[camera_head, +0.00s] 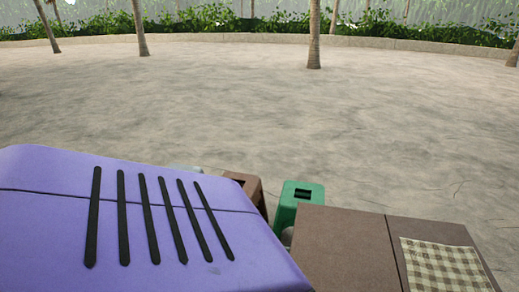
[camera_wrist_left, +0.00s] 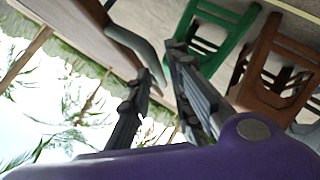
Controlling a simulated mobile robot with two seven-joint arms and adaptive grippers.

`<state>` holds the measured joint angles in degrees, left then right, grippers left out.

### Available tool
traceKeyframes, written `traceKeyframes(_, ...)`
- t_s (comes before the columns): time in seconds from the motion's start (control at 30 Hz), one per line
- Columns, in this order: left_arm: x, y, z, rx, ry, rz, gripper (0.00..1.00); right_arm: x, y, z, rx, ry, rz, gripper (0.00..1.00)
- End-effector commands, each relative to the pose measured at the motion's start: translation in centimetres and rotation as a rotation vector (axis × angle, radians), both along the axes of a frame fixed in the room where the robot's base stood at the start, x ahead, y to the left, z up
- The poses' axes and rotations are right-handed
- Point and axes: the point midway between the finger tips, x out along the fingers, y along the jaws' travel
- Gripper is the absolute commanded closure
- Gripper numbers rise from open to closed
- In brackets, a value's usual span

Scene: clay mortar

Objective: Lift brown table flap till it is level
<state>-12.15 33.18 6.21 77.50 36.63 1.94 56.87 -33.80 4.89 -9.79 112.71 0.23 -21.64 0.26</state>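The brown table (camera_head: 340,245) is at the lower right of the head view. A dark seam splits its top into two panels, which look roughly in line; I cannot tell which is the flap. In the left wrist view, which is strongly tilted, a brown table panel (camera_wrist_left: 75,40) shows at the upper left. A grey curved piece (camera_wrist_left: 140,45) runs beside it. My left gripper (camera_wrist_left: 160,62) has its two dark fingers apart, with the grey piece's end near the gap; contact is unclear. The head view does not show the left gripper. My right gripper is in neither view.
A green chair (camera_head: 297,199) and a brown chair (camera_head: 248,186) stand beyond the table. A checked cloth (camera_head: 445,265) lies on the table's right panel. My own purple body fills the lower left of the head view. Sandy ground beyond is open.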

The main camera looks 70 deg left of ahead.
Motion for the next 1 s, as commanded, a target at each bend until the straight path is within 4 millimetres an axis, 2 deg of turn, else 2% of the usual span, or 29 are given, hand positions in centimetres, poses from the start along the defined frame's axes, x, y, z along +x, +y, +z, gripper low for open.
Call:
traceKeyframes(0.03,-1.2,-0.4,0.6,-0.002,0.002,0.001,0.81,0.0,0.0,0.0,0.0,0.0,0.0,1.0)
traceKeyframes(0.2,-3.8,-1.3,2.5,0.0,0.002,0.0,0.81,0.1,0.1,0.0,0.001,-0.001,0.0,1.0)
traceKeyframes(0.4,-5.6,-1.9,3.7,0.0,0.0,0.0,0.81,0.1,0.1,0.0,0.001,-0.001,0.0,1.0)
traceKeyframes(1.0,-5.9,-2.1,4.0,0.0,0.001,-0.001,0.81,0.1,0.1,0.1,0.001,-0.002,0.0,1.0)
